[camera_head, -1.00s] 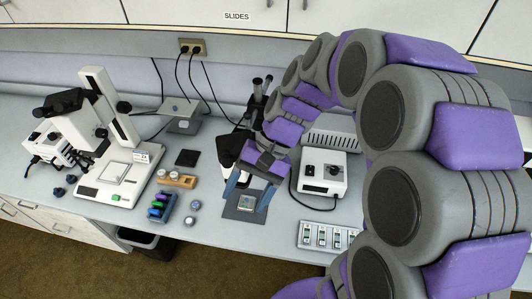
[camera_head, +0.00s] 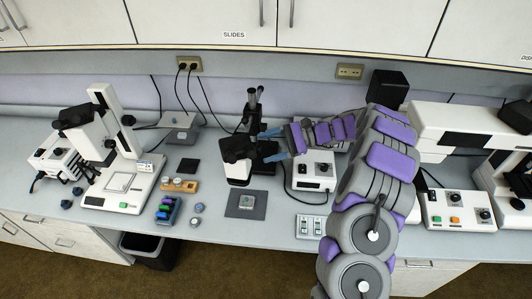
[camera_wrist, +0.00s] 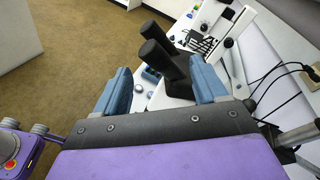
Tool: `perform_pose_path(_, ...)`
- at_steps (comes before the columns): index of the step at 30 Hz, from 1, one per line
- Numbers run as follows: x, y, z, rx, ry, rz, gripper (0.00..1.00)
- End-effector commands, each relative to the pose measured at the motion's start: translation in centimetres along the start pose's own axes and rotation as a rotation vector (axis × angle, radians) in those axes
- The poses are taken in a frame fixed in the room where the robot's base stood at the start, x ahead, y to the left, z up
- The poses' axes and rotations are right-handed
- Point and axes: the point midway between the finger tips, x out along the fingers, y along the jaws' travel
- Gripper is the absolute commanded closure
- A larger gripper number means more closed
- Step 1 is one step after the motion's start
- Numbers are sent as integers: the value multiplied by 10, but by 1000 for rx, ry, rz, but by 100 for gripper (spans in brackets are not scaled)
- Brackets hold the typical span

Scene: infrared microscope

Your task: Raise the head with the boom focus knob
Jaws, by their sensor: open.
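In the wrist view my gripper (camera_wrist: 160,68) is open, with two black eyepiece tubes (camera_wrist: 160,52) showing between and beyond the fingers. I cannot make out the boom focus knob; it is hidden or too small to tell. I see nothing held, and contact with the microscope cannot be told.
A grey mat (camera_head: 246,212) with a small sample lies in front of the head. A white control box (camera_head: 314,178) stands close on the right, below my arm. A white microscope (camera_head: 120,165) stands at left; a slide tray (camera_head: 311,227) lies at the front edge.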

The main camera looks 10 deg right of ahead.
Motion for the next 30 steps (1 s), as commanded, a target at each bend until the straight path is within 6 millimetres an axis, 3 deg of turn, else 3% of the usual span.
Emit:
perform_pose_path(9, -72, 1, -87, 109, -17, -232, 28)
perform_pose_path(18, -125, 27, -142, 166, -13, -374, 28)
perform_pose_path(24, -130, 30, -149, 170, -11, -395, 28)
perform_pose_path(30, -108, 21, -149, 170, -16, -391, 28)
